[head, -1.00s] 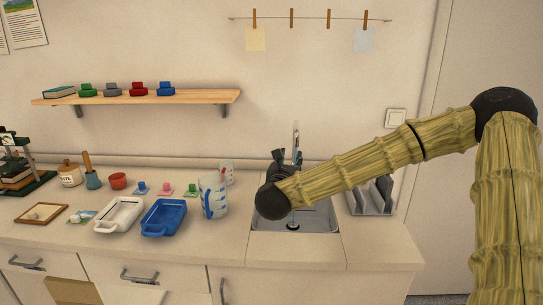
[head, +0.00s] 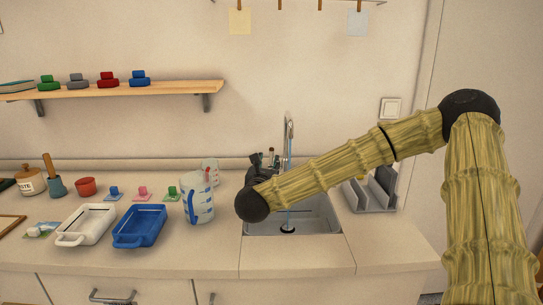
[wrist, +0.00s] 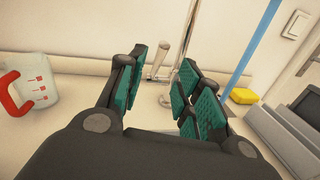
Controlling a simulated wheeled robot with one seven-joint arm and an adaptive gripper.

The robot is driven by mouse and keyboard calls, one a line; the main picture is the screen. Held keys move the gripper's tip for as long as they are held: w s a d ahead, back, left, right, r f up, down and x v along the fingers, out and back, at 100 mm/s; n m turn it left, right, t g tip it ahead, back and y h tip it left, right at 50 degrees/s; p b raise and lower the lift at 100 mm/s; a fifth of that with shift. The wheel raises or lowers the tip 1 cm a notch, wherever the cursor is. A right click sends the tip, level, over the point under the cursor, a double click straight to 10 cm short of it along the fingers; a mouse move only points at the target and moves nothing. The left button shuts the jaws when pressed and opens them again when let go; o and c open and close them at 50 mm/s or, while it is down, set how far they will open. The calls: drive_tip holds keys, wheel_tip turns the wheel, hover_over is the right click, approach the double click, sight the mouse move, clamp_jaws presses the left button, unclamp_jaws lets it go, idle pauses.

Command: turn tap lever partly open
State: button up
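The metal tap (head: 288,135) stands behind the sink (head: 325,222), its upper part showing above my arm. A thin blue stream of water (head: 290,221) falls to the drain; it also shows in the wrist view (wrist: 256,45). In the wrist view, the tap's metal column (wrist: 189,28) rises beyond my gripper (wrist: 165,78). A slim metal lever (wrist: 160,55) shows between the green-padded fingers, which are apart. I cannot tell whether a finger touches it. In the head view my gripper (head: 258,163) is dark and partly hidden by my wrist.
Blue (head: 140,228) and white (head: 84,226) trays lie further left. A grey rack (head: 375,190) and a yellow sponge (wrist: 243,95) are on the right.

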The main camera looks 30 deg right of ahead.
sight(271, 155)
drive_tip(key=x, duration=0.9)
drive_tip(key=shift+p, duration=0.35)
clamp_jaws()
